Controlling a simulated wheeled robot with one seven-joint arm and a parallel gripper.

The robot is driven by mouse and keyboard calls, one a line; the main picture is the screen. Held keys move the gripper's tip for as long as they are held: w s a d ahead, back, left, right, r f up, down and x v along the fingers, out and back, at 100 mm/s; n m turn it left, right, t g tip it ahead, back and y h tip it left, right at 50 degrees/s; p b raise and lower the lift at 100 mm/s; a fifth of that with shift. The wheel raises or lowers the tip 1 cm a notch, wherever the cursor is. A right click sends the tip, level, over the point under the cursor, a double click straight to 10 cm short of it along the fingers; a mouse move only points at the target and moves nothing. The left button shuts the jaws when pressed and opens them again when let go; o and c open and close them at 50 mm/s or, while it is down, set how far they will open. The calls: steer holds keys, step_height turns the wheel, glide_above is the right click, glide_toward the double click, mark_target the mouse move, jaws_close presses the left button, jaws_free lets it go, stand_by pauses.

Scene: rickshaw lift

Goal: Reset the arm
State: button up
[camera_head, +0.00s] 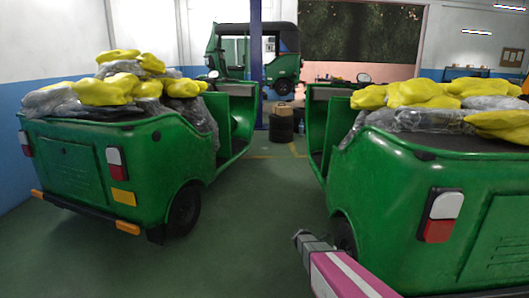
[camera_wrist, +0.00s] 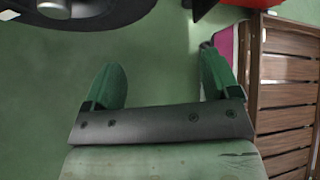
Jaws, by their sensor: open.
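My gripper (camera_wrist: 160,72) shows in the wrist view with its two green-tinted fingers spread wide apart. Nothing is between them; only green floor shows there. In the camera_head view I cannot clearly make out my gripper. A long pink and pale piece (camera_head: 346,275) with a grey end rises from the bottom edge there, in front of the right rickshaw; I cannot tell whether it is part of my arm.
Green rickshaws stand at left (camera_head: 75,165) and right (camera_head: 390,185), loaded with yellow and grey bags. Another rickshaw (camera_head: 287,66) stands behind. The aisle floor (camera_head: 240,225) between them is clear. Wooden slats (camera_wrist: 285,95) and a dark wheel (camera_wrist: 85,12) lie near my gripper.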

steer(key=s+a+r+m+t+y, duration=0.1)
steer(key=s+a+r+m+y, duration=0.4)
steer(key=s+r+m, duration=0.3)
steer(key=s+a+r+m+t+y, duration=0.1)
steer(key=s+a+r+m+y, duration=0.3)
steer(key=s+r+m, duration=0.5)
steer(key=shift+s+a+r+m+y, duration=0.15)
steer(key=shift+s+a+m+y, duration=0.25)
steer(key=shift+a+m, duration=1.25)
steer(key=shift+d+m, duration=0.45)
steer(key=shift+d, duration=0.05)
